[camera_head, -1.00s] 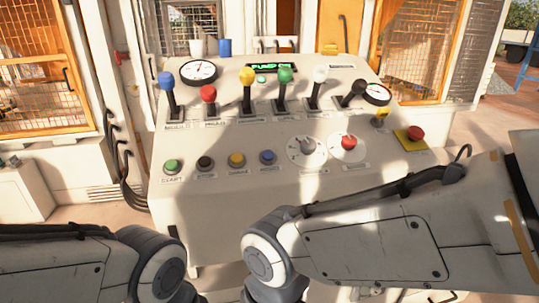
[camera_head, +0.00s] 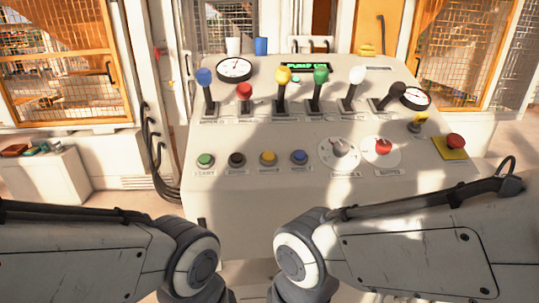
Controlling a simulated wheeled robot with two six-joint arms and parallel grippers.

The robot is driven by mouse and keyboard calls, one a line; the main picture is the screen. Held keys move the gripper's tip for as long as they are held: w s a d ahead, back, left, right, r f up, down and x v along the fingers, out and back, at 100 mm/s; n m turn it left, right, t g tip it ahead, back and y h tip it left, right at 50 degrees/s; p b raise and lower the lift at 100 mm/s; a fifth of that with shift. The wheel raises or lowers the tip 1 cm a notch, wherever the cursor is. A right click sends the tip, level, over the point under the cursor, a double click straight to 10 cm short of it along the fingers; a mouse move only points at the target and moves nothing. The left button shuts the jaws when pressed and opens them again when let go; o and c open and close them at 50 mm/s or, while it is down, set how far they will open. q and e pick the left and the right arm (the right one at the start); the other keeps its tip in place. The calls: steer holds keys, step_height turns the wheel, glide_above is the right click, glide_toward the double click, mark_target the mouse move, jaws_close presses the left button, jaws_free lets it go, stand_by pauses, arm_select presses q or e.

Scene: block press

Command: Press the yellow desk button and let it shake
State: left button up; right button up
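The yellow desk button (camera_head: 268,158) is a small round push button in a dark collar, in the lower row on the sloped front of the control desk (camera_head: 260,205). A black button (camera_head: 237,160) is on its left and a blue button (camera_head: 298,157) on its right. The label under it is too small to read surely. Nothing touches the yellow button. My two arms come in from the lower left and lower right, with their joints below the desk's front edge. Neither gripper shows in the picture.
A green button (camera_head: 205,160) is at the row's left end. Two dials (camera_head: 338,152) and a red emergency button on a yellow plate (camera_head: 455,141) are to the right. Several upright levers with coloured knobs, such as the yellow-knobbed lever (camera_head: 282,88), stand behind the buttons.

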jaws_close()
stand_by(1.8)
